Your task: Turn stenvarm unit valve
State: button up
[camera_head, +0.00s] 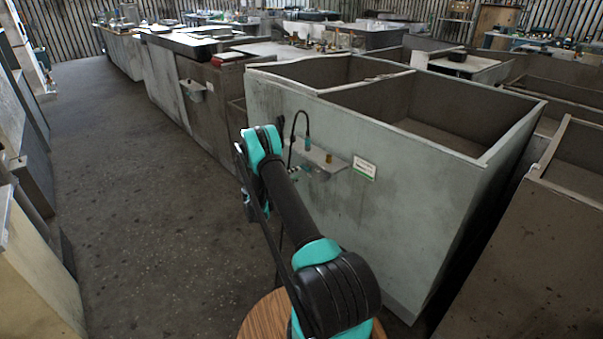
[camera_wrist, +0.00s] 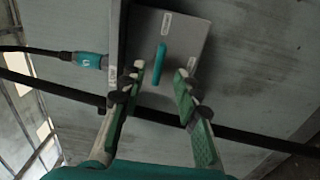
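A grey box (camera_wrist: 200,30) with small white labels shows in the wrist view. A narrow teal handle (camera_wrist: 161,64), likely the valve, stands upright in the picture on its face. My gripper (camera_wrist: 160,76) is open, its green-lined fingers apart to the left and right of the handle's lower part. Nothing is between the fingertips except the view of the handle and box behind; I cannot tell whether they touch it. In the head view my gripper (camera_head: 299,171) is small beside the grey ledge-like unit (camera_head: 325,159) on a pale wall, and the handle cannot be made out.
A black cable with a teal plug (camera_wrist: 90,60) enters the unit's left side; it also arches above the unit in the head view (camera_head: 307,142). A dark bar (camera_wrist: 235,133) crosses behind the fingers. A white-green label (camera_head: 365,168) is right of the unit. Open floor (camera_head: 140,200) lies left.

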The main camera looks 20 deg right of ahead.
jog(key=v, duration=0.6)
jog(key=shift+a, duration=0.4)
jog(key=shift+s, duration=0.1)
jog(key=s+r+m+g+y, duration=0.2)
jog(key=s+r+y, duration=0.6)
jog(key=s+r, duration=0.8)
jog(key=s+a+y, duration=0.3)
jog(key=s+a, duration=0.1)
jog(key=s, duration=0.6)
jog(key=s+a+m+y, duration=0.1)
jog(key=s+a+y, duration=0.2)
jog(key=s, duration=0.7)
jog(key=s+a+y, duration=0.3)
jog(key=s+a, duration=0.2)
jog(key=s, duration=0.5)
jog(key=shift+s+a+r+m, duration=0.3)
jog(key=shift+m, duration=0.1)
